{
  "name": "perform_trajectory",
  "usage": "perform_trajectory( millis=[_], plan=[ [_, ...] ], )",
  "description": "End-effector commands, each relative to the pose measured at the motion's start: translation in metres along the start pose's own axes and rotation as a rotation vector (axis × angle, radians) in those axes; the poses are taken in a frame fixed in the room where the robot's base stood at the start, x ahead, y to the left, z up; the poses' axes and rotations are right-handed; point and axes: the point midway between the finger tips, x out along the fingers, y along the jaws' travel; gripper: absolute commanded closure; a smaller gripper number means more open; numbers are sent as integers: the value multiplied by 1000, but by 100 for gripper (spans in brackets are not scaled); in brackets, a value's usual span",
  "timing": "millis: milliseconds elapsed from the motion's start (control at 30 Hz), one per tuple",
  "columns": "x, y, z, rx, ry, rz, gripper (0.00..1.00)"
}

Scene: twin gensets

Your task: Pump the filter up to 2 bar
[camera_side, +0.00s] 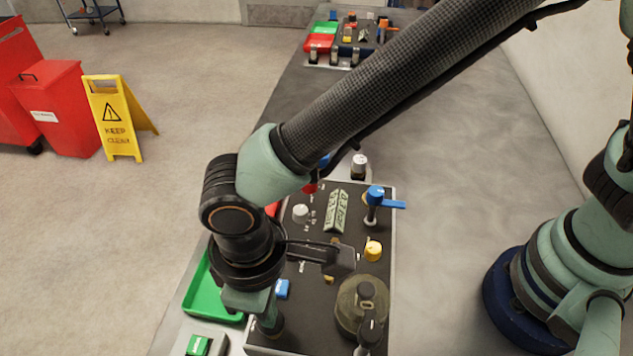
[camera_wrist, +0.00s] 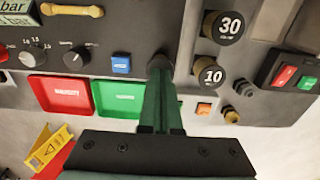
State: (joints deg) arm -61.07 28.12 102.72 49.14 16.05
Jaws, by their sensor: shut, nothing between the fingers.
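My gripper (camera_side: 266,312) is shut and empty, pointing down at the near left of the black control panel (camera_side: 316,262). Its fingertips are over a dark round knob or plunger (camera_side: 272,328); I cannot tell whether they touch it. The wrist view also shows my closed fingers (camera_wrist: 160,105) ending at this dark round part (camera_wrist: 160,63). A clear round bowl with a black cap, perhaps the filter (camera_side: 348,305), stands to the right of my gripper. A display (camera_side: 337,211) behind them shows bar readings too small to read surely; only "bar" shows in the wrist view (camera_wrist: 14,18).
A blue button (camera_wrist: 121,65), a red tray (camera_wrist: 58,95) and a green tray (camera_wrist: 117,98) lie near the gripper. Caps marked 30 (camera_wrist: 227,27) and 10 (camera_wrist: 211,74) stand up nearby. A blue lever (camera_side: 377,200) and yellow knob (camera_side: 373,250) rise from the panel.

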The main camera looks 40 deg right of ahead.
Motion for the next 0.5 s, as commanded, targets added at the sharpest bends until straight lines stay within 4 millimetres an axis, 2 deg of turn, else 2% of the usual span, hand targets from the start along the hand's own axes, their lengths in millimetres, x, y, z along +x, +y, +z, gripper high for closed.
perform_trajectory(
  millis=[233, 500],
  plan=[
    [9, 0, 0, 0, -2, 0, 100],
    [1, 0, 0, 0, 0, 0, 100]
  ],
)
